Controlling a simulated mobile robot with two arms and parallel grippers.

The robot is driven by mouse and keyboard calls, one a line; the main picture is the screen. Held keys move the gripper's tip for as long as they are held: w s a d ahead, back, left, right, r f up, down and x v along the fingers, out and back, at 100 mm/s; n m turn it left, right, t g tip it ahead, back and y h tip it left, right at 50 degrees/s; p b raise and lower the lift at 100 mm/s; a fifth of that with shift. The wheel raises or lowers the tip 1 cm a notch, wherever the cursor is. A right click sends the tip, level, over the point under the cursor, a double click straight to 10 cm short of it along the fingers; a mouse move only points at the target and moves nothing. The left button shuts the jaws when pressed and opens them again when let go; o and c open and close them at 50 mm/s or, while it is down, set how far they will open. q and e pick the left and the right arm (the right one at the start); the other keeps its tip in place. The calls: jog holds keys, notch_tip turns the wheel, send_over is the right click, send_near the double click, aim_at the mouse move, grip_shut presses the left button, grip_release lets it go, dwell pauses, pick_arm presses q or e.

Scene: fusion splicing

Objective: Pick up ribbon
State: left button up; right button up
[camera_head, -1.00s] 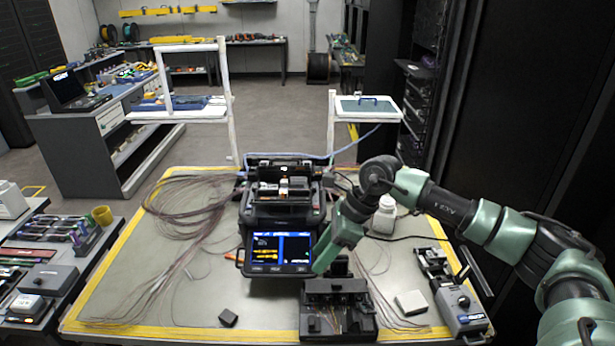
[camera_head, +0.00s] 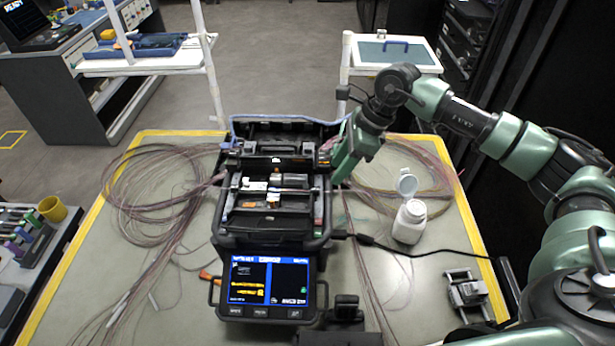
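Thin ribbon fibres lie in loose coils on the table, one bundle (camera_head: 150,200) left of the fusion splicer and another (camera_head: 425,165) to its right. The black splicer (camera_head: 270,225) stands mid-table with its lid raised and its screen (camera_head: 268,282) lit. My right gripper (camera_head: 338,178) points down at the splicer's right side, close to where the right fibres reach it. I cannot tell whether its fingers are open or hold a fibre. My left gripper is not in view.
A white bottle (camera_head: 409,222) with its cap open stands right of the splicer, near a black cable. A small metal device (camera_head: 466,292) sits at the right front. A black tool (camera_head: 345,318) is partly cut off at the front edge. White shelves stand behind the table.

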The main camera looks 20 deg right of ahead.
aim_at(319, 192)
jog(key=p+x, duration=0.1)
jog(key=x, duration=0.2)
jog(key=a+p+x, duration=0.1)
jog(key=p+x, duration=0.1)
jog(key=x, duration=0.1)
jog(key=shift+w+a+f, duration=0.1)
jog(key=shift+a+f, duration=0.05)
jog(key=shift+f, duration=0.25)
jog(key=shift+c, duration=0.3)
jog(key=c, duration=0.5)
grip_shut()
